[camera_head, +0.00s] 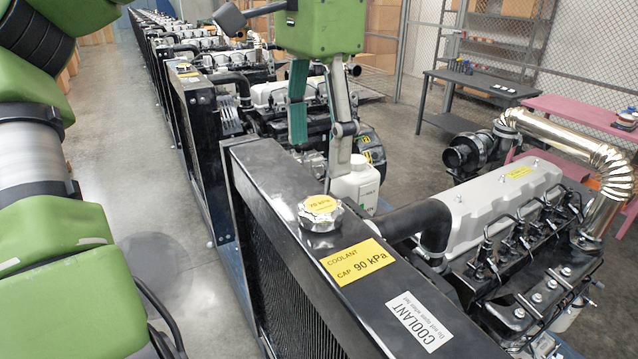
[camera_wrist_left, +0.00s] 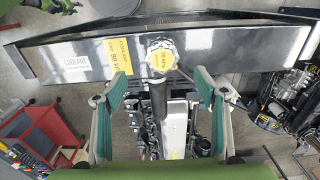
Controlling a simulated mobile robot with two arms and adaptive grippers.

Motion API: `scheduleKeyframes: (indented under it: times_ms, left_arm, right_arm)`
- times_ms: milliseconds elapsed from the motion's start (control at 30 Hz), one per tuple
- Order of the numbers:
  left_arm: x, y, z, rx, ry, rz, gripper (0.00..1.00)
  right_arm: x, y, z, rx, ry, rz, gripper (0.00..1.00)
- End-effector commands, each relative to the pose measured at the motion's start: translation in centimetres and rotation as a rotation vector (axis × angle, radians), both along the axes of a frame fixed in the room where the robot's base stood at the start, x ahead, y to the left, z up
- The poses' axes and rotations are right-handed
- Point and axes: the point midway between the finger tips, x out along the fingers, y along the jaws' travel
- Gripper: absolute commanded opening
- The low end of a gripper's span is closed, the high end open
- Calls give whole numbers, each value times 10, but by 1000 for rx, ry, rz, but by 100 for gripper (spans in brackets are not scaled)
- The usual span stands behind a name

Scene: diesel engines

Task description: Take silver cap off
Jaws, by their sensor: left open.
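The silver cap (camera_head: 320,212) sits on top of the black radiator (camera_head: 285,190), with a yellow label on its top. The cap (camera_wrist_left: 160,54) also shows in the left wrist view, on the radiator's top bar, just past the fingertips and near the middle of the gap between them. My left gripper (camera_head: 318,160) is open and empty, pointing down above and behind the cap in the head view. Its two fingers (camera_wrist_left: 161,80) are spread wide and apart from the cap. My right gripper is not in view.
A yellow coolant label (camera_head: 358,262) and a white coolant label (camera_head: 419,320) are on the radiator top. A black hose (camera_head: 415,218) leads to the engine (camera_head: 490,215). A white bottle (camera_head: 357,185) stands behind the cap. More engines line up at the back.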

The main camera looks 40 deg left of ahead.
Motion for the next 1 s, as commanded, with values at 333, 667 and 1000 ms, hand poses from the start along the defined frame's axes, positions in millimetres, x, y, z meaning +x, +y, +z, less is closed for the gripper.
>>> scheduleKeyframes:
  times_ms: [333,667,1000]
  left_arm:
    - [0,0,-36,0,2,-1,65]
    - [0,0,-69,0,2,0,65]
    - [1,0,-81,0,0,1,65]
  right_arm:
    - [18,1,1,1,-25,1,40]
    - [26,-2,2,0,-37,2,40]
    - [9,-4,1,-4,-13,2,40]
